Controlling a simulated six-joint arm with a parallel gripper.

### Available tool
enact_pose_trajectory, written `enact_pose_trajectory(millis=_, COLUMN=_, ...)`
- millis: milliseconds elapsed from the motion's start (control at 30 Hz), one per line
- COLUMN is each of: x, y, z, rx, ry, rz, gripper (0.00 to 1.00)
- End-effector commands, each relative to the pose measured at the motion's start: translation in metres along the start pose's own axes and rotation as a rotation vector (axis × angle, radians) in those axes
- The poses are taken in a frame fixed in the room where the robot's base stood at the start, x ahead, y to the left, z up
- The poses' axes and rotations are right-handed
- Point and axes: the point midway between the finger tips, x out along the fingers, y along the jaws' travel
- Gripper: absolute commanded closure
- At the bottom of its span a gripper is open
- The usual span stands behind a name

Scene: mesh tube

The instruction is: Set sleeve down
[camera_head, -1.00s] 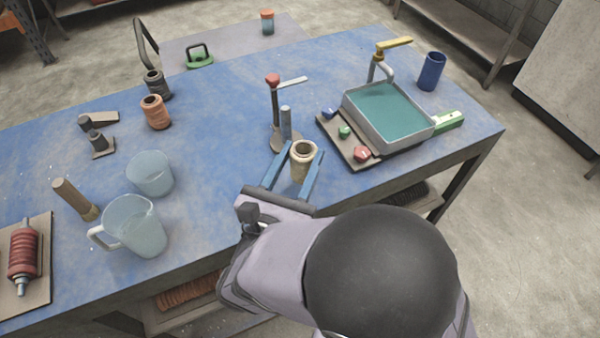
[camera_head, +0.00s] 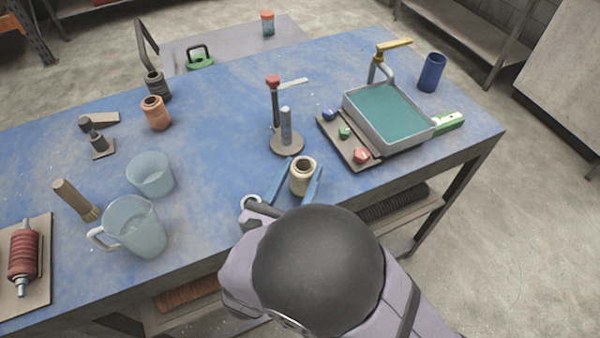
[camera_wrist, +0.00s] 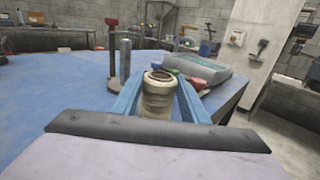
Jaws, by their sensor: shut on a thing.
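The sleeve, a beige hollow cylinder with a dark opening (camera_head: 302,180), stands upright between the two blue fingers of my gripper (camera_head: 301,178). The gripper is shut on it near the front edge of the blue table. In the wrist view the sleeve (camera_wrist: 158,95) is between the fingers, its open top facing up. Its lower end is hidden behind the gripper's dark palm edge, so I cannot tell whether it touches the table.
A round-based stand with a red-topped post (camera_head: 286,144) is just beyond the sleeve. A board with colored knobs and a teal-filled tray (camera_head: 436,132) lies to the right. Glass jugs (camera_head: 133,228) stand to the left. Blue table between jugs and stand is clear.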

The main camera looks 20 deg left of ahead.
Motion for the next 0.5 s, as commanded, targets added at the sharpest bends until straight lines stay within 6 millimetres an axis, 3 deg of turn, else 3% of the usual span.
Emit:
enact_pose_trajectory(millis=133, x=0.0, y=0.0, z=-0.0042, rx=0.0, ry=-0.001, rz=0.0, gripper=0.84)
enact_pose_trajectory(millis=167, x=0.0, y=0.0, z=-0.0031, rx=0.0, ry=0.0, rz=0.0, gripper=0.53)
enact_pose_trajectory(millis=200, x=0.0, y=0.0, z=-0.0029, rx=0.0, ry=0.0, rz=0.0, gripper=0.43)
enact_pose_trajectory(millis=500, x=0.0, y=0.0, z=-0.0024, rx=0.0, ry=0.0, rz=0.0, gripper=0.41)
